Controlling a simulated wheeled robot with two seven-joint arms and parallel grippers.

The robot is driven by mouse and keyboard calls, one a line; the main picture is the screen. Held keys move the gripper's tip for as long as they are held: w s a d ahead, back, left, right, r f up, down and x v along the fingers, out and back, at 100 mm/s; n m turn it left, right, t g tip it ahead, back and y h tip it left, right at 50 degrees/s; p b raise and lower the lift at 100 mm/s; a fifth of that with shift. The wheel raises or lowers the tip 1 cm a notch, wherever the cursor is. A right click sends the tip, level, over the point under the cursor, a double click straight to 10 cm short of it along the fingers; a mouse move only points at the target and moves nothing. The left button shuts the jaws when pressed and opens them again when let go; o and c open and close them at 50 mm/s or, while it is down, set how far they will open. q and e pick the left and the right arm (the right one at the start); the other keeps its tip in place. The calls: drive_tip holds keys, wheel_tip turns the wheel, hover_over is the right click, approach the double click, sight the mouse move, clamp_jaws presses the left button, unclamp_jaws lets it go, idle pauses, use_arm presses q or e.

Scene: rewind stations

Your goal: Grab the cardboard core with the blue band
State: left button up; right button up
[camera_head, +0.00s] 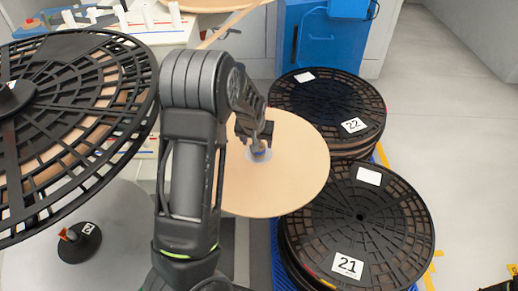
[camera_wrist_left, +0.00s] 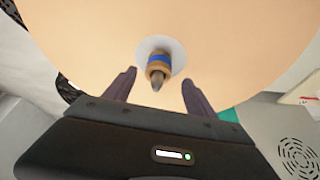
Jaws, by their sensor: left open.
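The cardboard core with the blue band (camera_wrist_left: 158,60) sits around a grey pointed spindle tip at the middle of a round tan disc (camera_wrist_left: 230,45), with a pale ring about its base. In the head view the core (camera_head: 260,155) shows small, partly covered by my left gripper (camera_head: 258,136), which is just above it. In the left wrist view my left gripper (camera_wrist_left: 158,77) is open, its two fingers on either side of the core's line. The fingers look apart from the core; whether they reach level with it I cannot tell.
Black slotted reels are stacked at right, labelled 22 (camera_head: 330,105) and 21 (camera_head: 385,225). A large black slotted reel (camera_head: 75,100) overhangs the left. A blue cabinet (camera_head: 325,45) stands behind. Open grey floor (camera_head: 465,130) lies at far right.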

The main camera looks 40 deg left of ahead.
use_arm(q)
drive_tip(key=shift+p+x, duration=0.5)
drive_tip(key=shift+x, duration=2.1)
drive_tip(key=shift+d, duration=0.15)
clamp_jaws()
drive_tip(key=shift+r, duration=0.15)
wheel_tip(320, 180, up, 10)
drive_tip(key=shift+f+b, duration=0.1)
drive_tip(key=shift+b, duration=0.45)
